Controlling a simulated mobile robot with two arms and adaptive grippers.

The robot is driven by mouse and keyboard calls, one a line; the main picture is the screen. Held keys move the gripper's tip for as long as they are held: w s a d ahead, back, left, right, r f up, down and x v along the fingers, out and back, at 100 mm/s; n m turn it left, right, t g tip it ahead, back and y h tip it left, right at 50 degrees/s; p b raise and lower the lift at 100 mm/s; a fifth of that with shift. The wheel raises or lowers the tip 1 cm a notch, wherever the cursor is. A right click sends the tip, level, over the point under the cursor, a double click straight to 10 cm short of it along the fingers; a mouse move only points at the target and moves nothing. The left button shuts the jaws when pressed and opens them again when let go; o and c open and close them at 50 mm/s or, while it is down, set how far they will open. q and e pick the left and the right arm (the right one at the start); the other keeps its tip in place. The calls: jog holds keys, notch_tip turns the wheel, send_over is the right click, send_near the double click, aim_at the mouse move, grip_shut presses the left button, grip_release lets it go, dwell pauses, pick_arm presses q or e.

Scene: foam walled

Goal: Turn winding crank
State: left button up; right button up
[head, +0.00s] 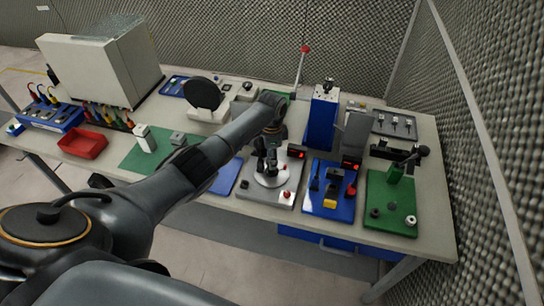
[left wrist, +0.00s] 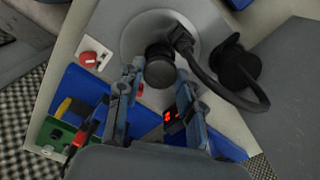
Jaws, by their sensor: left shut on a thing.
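The winding crank looks to be a silver disc (head: 268,181) with a black round knob standing on it, on a grey plate (head: 262,199) on the bench. The disc also shows in the left wrist view (left wrist: 135,40), with the black knob (left wrist: 160,70) near its edge. My left gripper (head: 268,163) reaches down over the disc. In the left wrist view its two fingers (left wrist: 158,80) stand on either side of the knob, shut on it. The arm and fingers hide most of the knob in the head view. My right gripper is not in view.
A blue board (head: 318,207) with switches and a green board (head: 378,190) with a black-armed fixture lie to the right. A blue block (head: 322,120) stands behind. A foam wall borders the right.

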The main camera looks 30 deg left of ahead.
pick_arm(q)
jog(key=shift+n, duration=2.9)
jog(key=shift+r+n, duration=0.1)
jog(key=shift+n, duration=17.3)
jog(key=shift+n+b, duration=0.3)
jog(key=shift+n, duration=2.6)
